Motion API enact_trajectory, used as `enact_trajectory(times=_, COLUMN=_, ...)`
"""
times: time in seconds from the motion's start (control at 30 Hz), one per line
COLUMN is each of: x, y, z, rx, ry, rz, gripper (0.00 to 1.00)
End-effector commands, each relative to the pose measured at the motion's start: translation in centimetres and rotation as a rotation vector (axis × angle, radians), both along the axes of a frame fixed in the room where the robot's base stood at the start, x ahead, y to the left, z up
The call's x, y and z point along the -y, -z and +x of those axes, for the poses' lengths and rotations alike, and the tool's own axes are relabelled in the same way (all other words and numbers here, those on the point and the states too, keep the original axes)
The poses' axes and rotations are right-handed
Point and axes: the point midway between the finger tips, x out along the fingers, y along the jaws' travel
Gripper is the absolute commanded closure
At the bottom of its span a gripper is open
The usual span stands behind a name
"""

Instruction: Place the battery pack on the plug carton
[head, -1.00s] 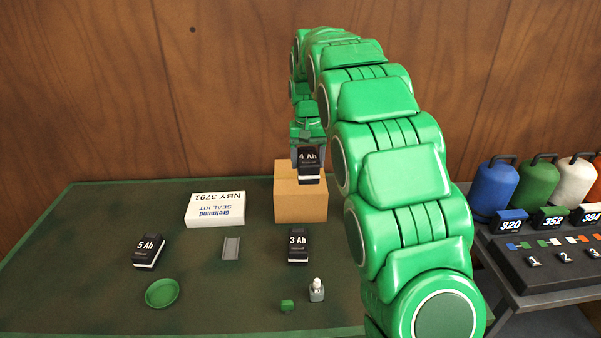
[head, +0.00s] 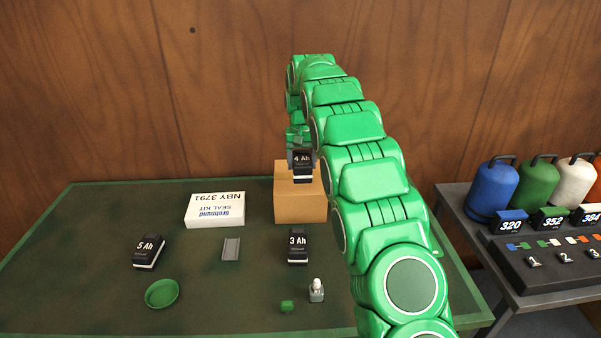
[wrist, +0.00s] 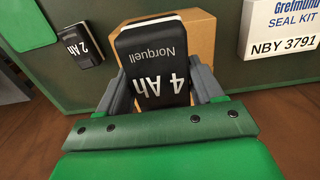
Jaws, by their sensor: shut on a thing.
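My gripper (head: 301,155) is shut on the black 4 Ah battery pack (head: 302,167), which also shows between the fingers in the wrist view (wrist: 153,60). The brown cardboard carton (head: 301,208) stands on the green table. In the head view the pack overlaps the carton's top; in the wrist view the carton (wrist: 201,43) shows behind the pack. I cannot tell whether the pack touches the top or hangs just above it. My arm hides the area right of the carton in the head view.
A white seal kit box (head: 216,210) lies left of the carton. A 3 Ah pack (head: 298,246) is in front of it, a 5 Ah pack (head: 148,251) at left. A green dish (head: 162,293) sits near the front.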

Motion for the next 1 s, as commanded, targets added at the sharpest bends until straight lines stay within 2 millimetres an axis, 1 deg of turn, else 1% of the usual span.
enact_trajectory(times=0.1, x=-0.1, y=1.0, z=0.9, rx=0.002, ry=0.000, rz=0.000, gripper=0.84)
enact_trajectory(times=0.3, x=-0.2, y=2.2, z=1.8, rx=0.000, ry=0.000, rz=0.000, gripper=0.84)
enact_trajectory(times=0.73, x=-0.3, y=2.9, z=2.5, rx=0.002, ry=0.000, rz=0.000, gripper=0.84)
enact_trajectory(times=1.0, x=-0.2, y=5.3, z=2.3, rx=-0.001, ry=0.000, rz=0.000, gripper=0.84)
